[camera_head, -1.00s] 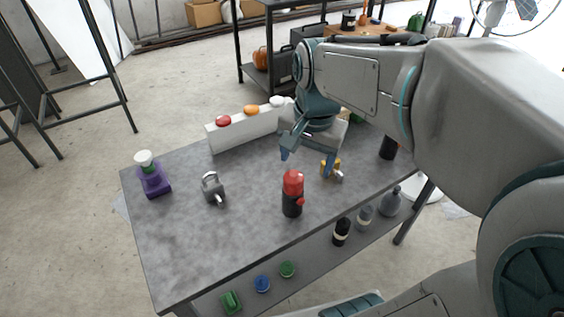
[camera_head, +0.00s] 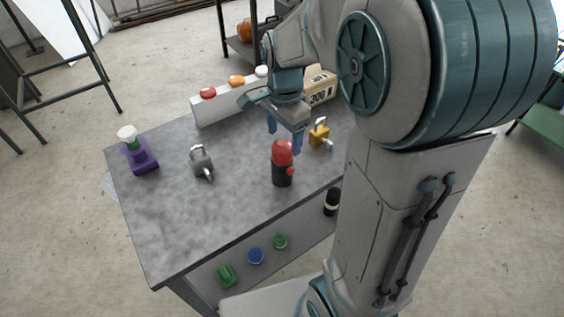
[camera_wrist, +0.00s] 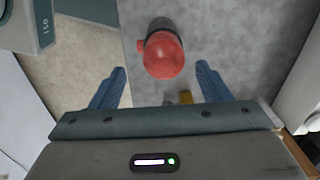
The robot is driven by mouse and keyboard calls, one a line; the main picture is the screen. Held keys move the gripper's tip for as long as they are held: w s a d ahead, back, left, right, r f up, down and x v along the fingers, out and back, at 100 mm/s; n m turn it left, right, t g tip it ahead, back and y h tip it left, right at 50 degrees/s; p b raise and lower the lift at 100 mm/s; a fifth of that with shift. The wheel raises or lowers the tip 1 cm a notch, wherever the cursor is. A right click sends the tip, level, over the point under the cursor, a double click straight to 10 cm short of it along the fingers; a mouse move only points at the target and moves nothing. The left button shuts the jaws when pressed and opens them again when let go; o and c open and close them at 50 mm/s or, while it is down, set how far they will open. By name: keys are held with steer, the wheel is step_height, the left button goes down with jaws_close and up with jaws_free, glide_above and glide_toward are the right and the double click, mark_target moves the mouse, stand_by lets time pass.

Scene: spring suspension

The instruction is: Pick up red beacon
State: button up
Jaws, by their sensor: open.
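The red beacon (camera_head: 282,153) stands upright on the grey table (camera_head: 215,215), with a red dome on a black base and a small red knob on its side. In the wrist view the red beacon (camera_wrist: 164,53) shows from above, ahead of the fingers and between their lines. My gripper (camera_head: 284,139) is open and empty, with its fingers pointing down just above and behind the beacon in the head view. In the wrist view my gripper (camera_wrist: 162,84) has its two blue fingers wide apart, with nothing between them.
A yellow padlock (camera_head: 319,133) stands close right of the beacon. A grey padlock (camera_head: 202,162) and a purple-based object (camera_head: 140,158) stand left. A white block with coloured buttons (camera_head: 222,102) and a 300 N box (camera_head: 320,86) lie behind. The table's front left is clear.

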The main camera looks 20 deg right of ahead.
mark_target(282, 143)
steer(key=shift+w+a+f+p, duration=0.1)
steer(key=shift+f+p, duration=0.05)
steer(key=shift+f, duration=1.2)
steer(key=shift+w+a+f+p, duration=0.1)
steer(key=shift+f+p, duration=0.05)
steer(key=shift+f, duration=1.15)
steer(key=c, duration=1.4)
